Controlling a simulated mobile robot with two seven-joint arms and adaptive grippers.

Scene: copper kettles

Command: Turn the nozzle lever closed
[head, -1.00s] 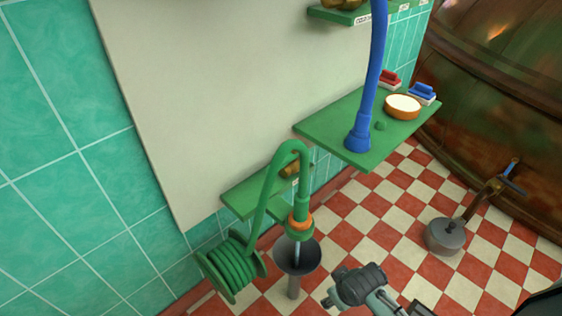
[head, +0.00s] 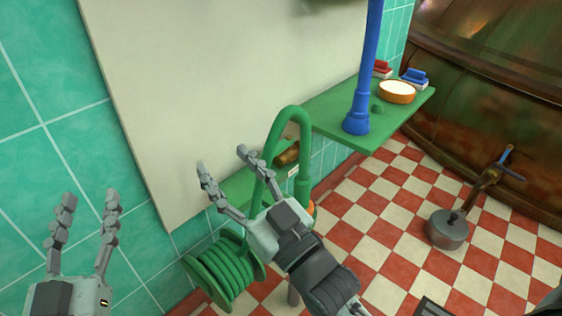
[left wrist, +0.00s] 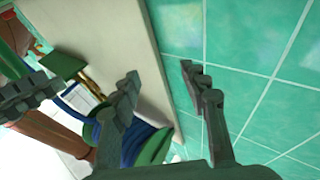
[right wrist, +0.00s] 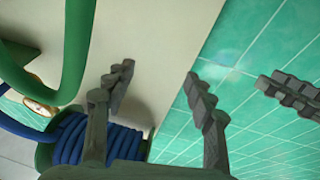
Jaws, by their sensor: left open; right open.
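A green hose (head: 285,113) loops up from a reel of green hose (head: 228,272) and down behind my right gripper. A sliver of the orange collar (head: 311,207) on its nozzle end shows. My right gripper hides the rest of the nozzle, and I cannot make out a lever on it. My right gripper (head: 223,160) is open and empty, in front of the hose. My left gripper (head: 91,196) is open and empty at the left, apart from the hose. Both pairs of fingers show in their wrist views. The green hose (right wrist: 78,50) also shows close in the right wrist view.
A green shelf (head: 330,125) holds an orange-rimmed round dish (head: 397,92) and a blue upright pipe (head: 364,75). A copper kettle (head: 490,70) stands at right, with a blue-handled tap (head: 506,158) above a grey pot (head: 446,232). Tiled wall (head: 40,130) lies left.

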